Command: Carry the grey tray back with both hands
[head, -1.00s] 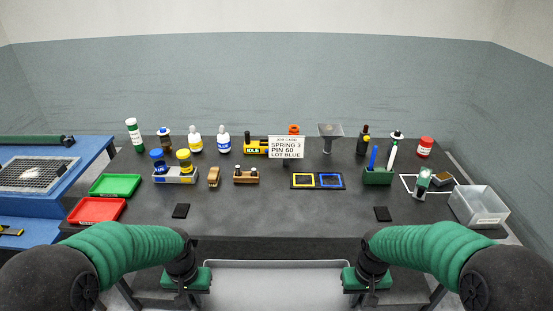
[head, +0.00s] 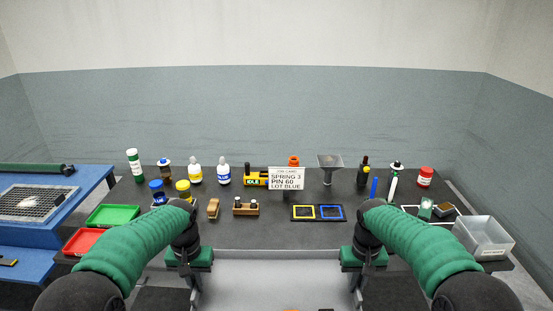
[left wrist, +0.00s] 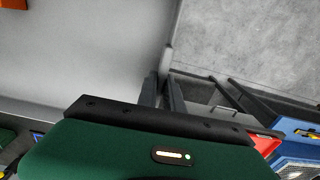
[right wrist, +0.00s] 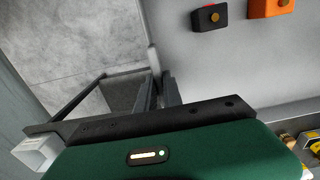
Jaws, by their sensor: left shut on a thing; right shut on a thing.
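The grey tray (head: 275,283) is at the bottom middle of the head view, in front of the dark table and overlapping its front edge in the picture. My left gripper (head: 195,278) is shut on the tray's left rim. My right gripper (head: 355,278) is shut on its right rim. The grey tray floor (left wrist: 90,60) fills much of the left wrist view, with the left fingers on its edge. In the right wrist view a black block (right wrist: 210,17) and an orange block (right wrist: 268,7) lie in the tray. The tray's near side is out of the head view.
A blue machine (head: 40,235) stands at left. The table's front middle looks clear.

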